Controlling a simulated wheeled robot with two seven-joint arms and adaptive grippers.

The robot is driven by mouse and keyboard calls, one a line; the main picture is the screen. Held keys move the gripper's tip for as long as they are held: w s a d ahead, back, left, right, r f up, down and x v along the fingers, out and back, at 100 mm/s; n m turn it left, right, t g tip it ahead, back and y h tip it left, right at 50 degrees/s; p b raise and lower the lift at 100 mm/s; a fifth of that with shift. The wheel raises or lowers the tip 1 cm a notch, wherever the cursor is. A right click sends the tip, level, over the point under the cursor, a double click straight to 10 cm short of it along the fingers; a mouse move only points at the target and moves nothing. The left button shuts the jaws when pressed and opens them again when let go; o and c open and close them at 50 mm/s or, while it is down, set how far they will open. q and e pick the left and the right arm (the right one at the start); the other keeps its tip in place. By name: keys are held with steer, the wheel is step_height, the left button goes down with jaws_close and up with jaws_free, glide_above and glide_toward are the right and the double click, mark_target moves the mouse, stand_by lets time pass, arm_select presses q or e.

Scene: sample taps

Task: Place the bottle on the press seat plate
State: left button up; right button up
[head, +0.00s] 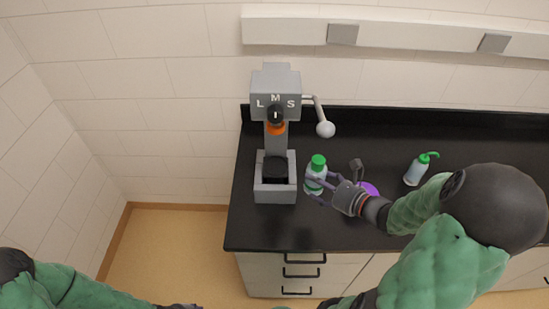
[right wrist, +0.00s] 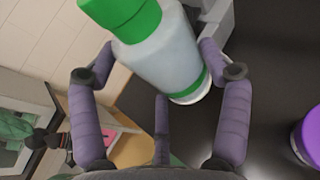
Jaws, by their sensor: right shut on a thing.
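The bottle (head: 316,174), pale with a green cap and green band, is upright just right of the press. My right gripper (head: 316,188) is shut on it; in the right wrist view the bottle (right wrist: 163,58) stands between the purple fingers (right wrist: 160,85). The grey press (head: 276,92) is marked L, M, S. Its seat plate, which appears to be the dark surface (head: 275,168) in the grey base (head: 276,196), has no bottle on it. My left arm shows at the lower left of the head view; only a dark end, perhaps the gripper (head: 181,306), shows at the edge.
A purple-topped thing (head: 369,189) stands right beside my right gripper; it shows in the right wrist view (right wrist: 312,138). The press lever (head: 325,129) juts out to the right. The black counter (head: 262,232) is clear in front.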

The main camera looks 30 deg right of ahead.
steer(key=w+a, duration=0.1)
steer(key=w, duration=0.4)
steer(key=w+a, duration=0.1)
steer(key=w, duration=0.5)
steer(key=w+a+b, duration=0.1)
steer(key=w+a, duration=0.1)
steer(key=w, duration=0.3)
steer(key=shift+w+f, duration=0.25)
steer(key=shift+f, duration=0.5)
steer(key=shift+s, duration=0.1)
steer(key=shift+f+b, duration=0.4)
steer(key=shift+b, duration=0.15)
steer(key=shift+f, duration=0.2)
steer(key=o, duration=1.3)
